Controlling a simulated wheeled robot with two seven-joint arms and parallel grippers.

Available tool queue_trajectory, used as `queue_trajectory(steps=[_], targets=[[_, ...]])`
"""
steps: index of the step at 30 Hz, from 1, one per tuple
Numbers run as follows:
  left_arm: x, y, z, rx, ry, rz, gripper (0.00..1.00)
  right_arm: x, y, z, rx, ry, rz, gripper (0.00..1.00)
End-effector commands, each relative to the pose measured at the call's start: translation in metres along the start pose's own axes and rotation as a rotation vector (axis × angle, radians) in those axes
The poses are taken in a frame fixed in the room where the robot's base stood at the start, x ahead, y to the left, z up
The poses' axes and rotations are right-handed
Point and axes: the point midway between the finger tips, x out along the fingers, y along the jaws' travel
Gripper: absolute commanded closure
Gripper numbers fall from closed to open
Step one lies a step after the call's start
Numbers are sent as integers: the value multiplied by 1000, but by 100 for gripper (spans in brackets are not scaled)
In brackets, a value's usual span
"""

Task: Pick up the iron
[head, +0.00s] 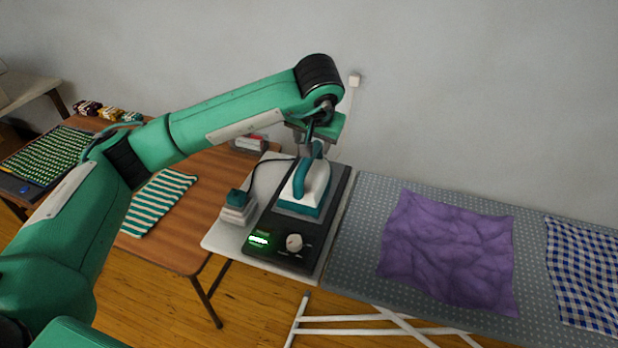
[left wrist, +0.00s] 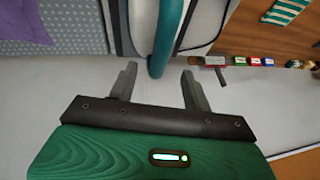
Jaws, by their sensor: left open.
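The iron (head: 311,190) is white and teal with a curved teal handle. It rests on a dark station with a dial and a green display (head: 290,243), at the left end of the ironing board. My left gripper (head: 312,148) is above the far end of the iron. In the left wrist view my left gripper (left wrist: 160,82) is open, and the teal handle (left wrist: 166,40) reaches up between its two fingers. Most of the iron's body is outside the wrist view. My right gripper is not in view.
The ironing board (head: 350,255) holds a purple cloth (head: 450,250) and a blue checked cloth (head: 585,275). A small white and teal object (head: 238,205) stands left of the station. The wooden table (head: 185,255) holds a striped cloth (head: 157,200). A wall is close behind.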

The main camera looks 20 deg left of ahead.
Motion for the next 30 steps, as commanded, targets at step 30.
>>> queue_trajectory(steps=[30], targets=[[89, 0, 9, 0, 1, 2, 50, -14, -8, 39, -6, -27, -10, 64]])
